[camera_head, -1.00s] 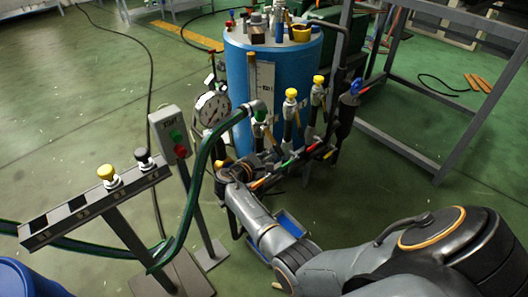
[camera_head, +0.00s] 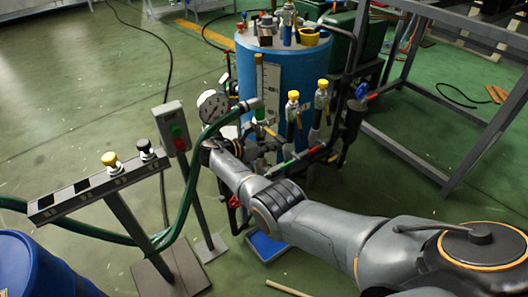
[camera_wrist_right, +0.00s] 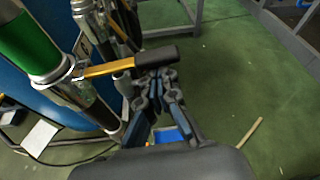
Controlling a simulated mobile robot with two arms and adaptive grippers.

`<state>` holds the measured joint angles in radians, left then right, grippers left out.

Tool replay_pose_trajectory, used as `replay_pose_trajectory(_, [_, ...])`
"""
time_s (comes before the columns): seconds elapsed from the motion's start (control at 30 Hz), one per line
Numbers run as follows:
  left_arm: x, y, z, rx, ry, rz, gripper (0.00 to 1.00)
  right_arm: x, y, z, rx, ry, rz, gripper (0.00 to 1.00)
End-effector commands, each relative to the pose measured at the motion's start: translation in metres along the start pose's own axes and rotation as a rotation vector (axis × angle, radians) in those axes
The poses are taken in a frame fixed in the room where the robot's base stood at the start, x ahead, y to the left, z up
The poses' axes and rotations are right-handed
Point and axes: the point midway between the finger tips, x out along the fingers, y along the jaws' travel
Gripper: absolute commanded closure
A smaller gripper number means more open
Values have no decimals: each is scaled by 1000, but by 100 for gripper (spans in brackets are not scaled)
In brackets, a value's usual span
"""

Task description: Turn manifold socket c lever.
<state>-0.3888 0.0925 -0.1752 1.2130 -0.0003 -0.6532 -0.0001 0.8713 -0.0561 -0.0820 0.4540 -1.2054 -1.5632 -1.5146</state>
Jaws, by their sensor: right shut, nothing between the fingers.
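The piping manifold (camera_head: 300,158) runs in front of the blue tank, with several valves and coloured levers. Which lever belongs to socket c cannot be told from the views. In the right wrist view a lever (camera_wrist_right: 150,57) with a yellow stem and black grip sticks out from a metal valve fitting (camera_wrist_right: 62,78). My right gripper (camera_wrist_right: 160,78) is shut and empty, with its fingertips just below the black grip in that picture; whether they touch cannot be told. In the head view my right wrist largely hides the gripper beside the manifold. My left gripper is out of view.
The blue tank (camera_head: 262,62) stands behind the manifold. A pressure gauge (camera_head: 212,106), green hose (camera_head: 190,190) and switch box (camera_head: 172,128) stand close on the left. A grey frame (camera_head: 468,150) is to the right.

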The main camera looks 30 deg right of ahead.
Motion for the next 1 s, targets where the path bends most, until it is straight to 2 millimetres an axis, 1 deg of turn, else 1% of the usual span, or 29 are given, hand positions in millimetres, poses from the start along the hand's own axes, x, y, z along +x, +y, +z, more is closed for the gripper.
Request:
replay_pose_trajectory(0.3, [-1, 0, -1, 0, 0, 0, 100, -3, 0, 3, -74, -1, -25, 100])
replay_pose_trajectory(0.8, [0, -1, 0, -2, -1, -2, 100, -4, 0, 2, -79, 0, -26, 100])
replay_pose_trajectory(0.9, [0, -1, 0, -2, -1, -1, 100, -10, 1, 2, -79, 1, -25, 100])
replay_pose_trajectory(1.0, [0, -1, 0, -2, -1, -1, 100, -24, 2, 2, -78, 1, -23, 100])
